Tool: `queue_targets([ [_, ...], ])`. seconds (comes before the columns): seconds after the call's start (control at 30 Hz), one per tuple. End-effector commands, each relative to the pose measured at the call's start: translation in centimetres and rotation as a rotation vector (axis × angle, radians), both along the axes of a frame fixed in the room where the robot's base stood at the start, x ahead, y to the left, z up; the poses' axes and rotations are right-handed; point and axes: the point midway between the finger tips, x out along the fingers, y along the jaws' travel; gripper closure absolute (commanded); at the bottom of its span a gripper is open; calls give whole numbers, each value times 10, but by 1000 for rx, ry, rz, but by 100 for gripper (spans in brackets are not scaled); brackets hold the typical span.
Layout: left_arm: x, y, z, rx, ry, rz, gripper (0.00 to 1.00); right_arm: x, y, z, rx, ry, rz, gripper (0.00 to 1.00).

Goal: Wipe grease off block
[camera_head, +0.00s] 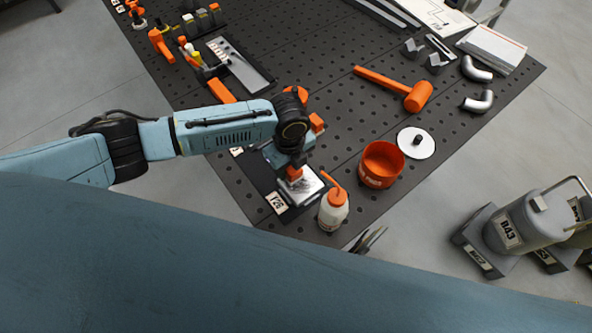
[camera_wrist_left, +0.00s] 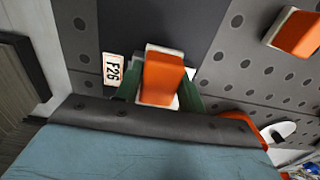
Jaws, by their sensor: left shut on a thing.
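My left gripper (camera_head: 294,172) is shut on an orange-handled wiper with a white base; in the left wrist view the wiper (camera_wrist_left: 163,77) sits between the green fingers (camera_wrist_left: 160,95). The pale metal block (camera_head: 311,187), with dark smears on top, lies below at the front edge of the bench. The wiper is at the block's top; the head view does not show clearly whether it touches. The gripper and wiper hide part of the block. Two dark prongs of my right gripper (camera_head: 369,240) show apart and empty past the bench's front edge.
A white bottle with an orange spout (camera_head: 333,211) stands close right of the block. An orange tub (camera_head: 381,165) and a white disc lid (camera_head: 416,143) are farther right. An orange mallet (camera_head: 397,88) lies behind. The perforated bench (camera_head: 345,125) is clear between them.

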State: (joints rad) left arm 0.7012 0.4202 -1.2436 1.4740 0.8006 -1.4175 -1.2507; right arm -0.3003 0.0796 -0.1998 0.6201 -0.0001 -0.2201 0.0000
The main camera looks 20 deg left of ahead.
Motion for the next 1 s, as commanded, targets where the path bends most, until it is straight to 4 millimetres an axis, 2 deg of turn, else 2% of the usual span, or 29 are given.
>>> queue_targets([
  [0.37, 8, -5, -3, -2, 0, -1, 79, 0, 0, -2, 0, 0, 0, 64],
  [0.77, -13, -29, -6, -2, 4, -3, 79, 0, 0, 12, 0, 0, 0, 64],
  [0.8, -15, -31, -6, -2, 5, -2, 82, 0, 0, 13, 0, 0, 0, 64],
  [1.0, -19, -36, -8, -2, 8, -3, 82, 0, 0, 15, 0, 0, 0, 64],
])
